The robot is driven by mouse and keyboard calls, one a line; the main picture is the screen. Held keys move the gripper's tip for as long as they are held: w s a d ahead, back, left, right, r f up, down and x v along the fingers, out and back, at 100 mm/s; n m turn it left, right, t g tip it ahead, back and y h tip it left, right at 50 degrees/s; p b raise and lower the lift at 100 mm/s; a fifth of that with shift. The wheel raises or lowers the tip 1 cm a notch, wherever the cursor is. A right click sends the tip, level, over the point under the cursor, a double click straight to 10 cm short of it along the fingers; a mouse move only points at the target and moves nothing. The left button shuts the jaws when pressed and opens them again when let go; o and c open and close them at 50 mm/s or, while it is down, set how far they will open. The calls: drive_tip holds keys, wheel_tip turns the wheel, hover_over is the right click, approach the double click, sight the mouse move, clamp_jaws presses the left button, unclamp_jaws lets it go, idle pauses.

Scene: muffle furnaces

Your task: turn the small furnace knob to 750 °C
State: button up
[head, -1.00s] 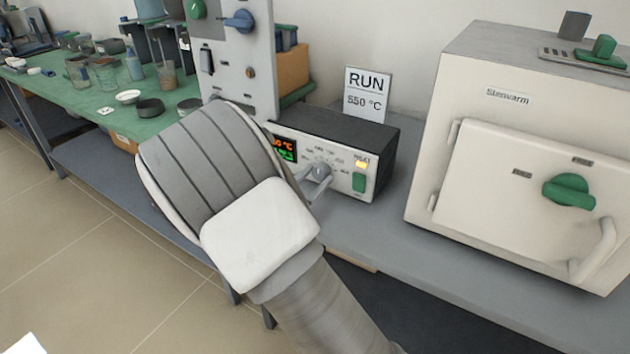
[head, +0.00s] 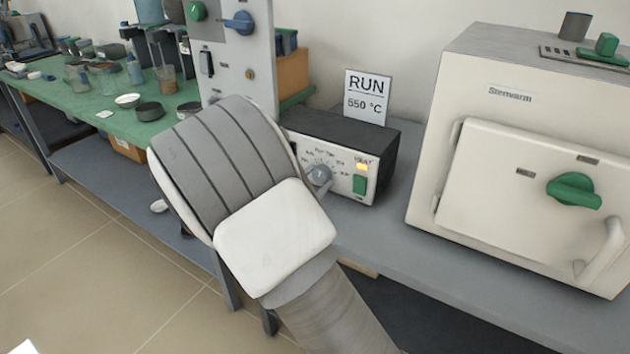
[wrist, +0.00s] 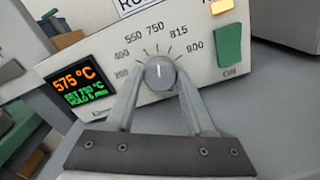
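The small furnace controller (head: 350,143) is a dark-topped box with a pale front. Its round grey knob (wrist: 159,73) sits among printed marks including 550, 750, 815 and 900. The knob's white line points about straight up in the wrist view, near 750. The display (wrist: 80,84) reads 575 °C in orange and set 750 °C in green. My gripper (wrist: 160,78) has one finger on each side of the knob, apparently touching it. In the head view my wrist hides the display, and the knob (head: 319,177) shows just beyond it.
A sign (head: 366,97) reading "RUN 550 °C" stands behind the controller. A green switch (head: 359,184) and lit heat lamp are at its right. A large furnace (head: 500,140) with a green knob stands to the right. A tall grey panel (head: 232,60) stands left, close behind my wrist.

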drive_tip(key=o, duration=0.4)
drive_tip(key=p+v, duration=0.4)
drive_tip(key=v, duration=1.3)
drive_tip(key=shift+s+a, duration=0.15)
drive_tip(key=shift+s, duration=0.1)
